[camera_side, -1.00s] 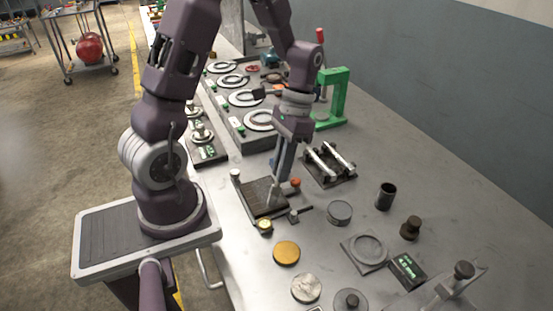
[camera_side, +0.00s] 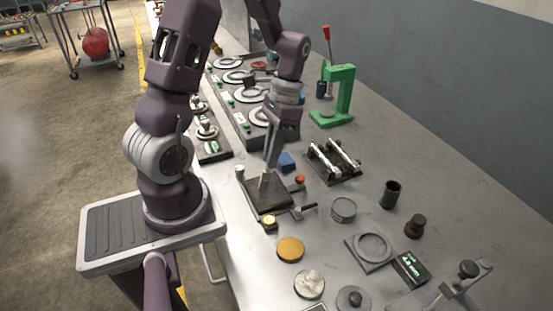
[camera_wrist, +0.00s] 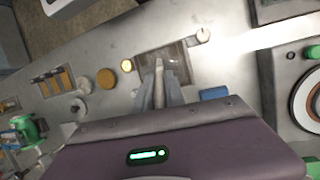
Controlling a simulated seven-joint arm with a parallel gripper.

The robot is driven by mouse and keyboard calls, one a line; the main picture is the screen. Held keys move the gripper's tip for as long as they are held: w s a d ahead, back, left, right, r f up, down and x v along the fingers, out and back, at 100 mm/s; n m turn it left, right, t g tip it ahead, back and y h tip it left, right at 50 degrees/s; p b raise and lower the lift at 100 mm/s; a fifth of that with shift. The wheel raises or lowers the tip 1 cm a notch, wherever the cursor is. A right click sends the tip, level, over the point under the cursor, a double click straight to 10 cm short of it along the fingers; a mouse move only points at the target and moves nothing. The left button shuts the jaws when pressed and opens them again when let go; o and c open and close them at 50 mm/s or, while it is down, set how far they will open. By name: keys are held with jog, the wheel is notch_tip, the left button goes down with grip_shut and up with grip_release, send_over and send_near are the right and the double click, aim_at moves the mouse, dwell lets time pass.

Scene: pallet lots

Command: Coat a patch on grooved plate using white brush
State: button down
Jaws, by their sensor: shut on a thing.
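The grooved plate (camera_side: 277,203) is a dark, flat square on the metal bench, with fixtures at its corners. It also shows in the wrist view (camera_wrist: 182,50) as a dark rectangle ahead of my fingers. My gripper (camera_side: 269,166) points down over the plate and is shut on the white brush (camera_wrist: 159,78). The brush is a pale, slim piece between the two fingers in the wrist view, its end over the plate. In the side view its lower end is at the far left part of the plate; I cannot tell whether it touches. No coated patch is clearly visible.
A blue block (camera_side: 287,161) sits just behind the plate. A rack with two white rods (camera_side: 334,160) and a green press (camera_side: 337,100) stand farther back. A gold disc (camera_side: 290,249), a grey round tin (camera_side: 343,210) and a dark cup (camera_side: 390,194) lie nearer and right.

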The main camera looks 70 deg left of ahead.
jog(key=shift+a, duration=2.7)
jog(key=shift+s+d, duration=0.25)
jog(key=shift+d, duration=1.65)
jog(key=shift+s+d, duration=0.25)
jog(key=shift+d, duration=1.7)
jog(key=shift+s+d, duration=0.25)
jog(key=shift+d, duration=1.65)
notch_tip(320, 180, up, 8)
jog(key=shift+r, duration=0.25)
jog(key=w+r, duration=0.3)
jog(key=w, duration=0.1)
jog(key=shift+t, duration=0.3)
jog(key=shift+w+f, duration=0.2)
jog(key=shift+f, duration=1.95)
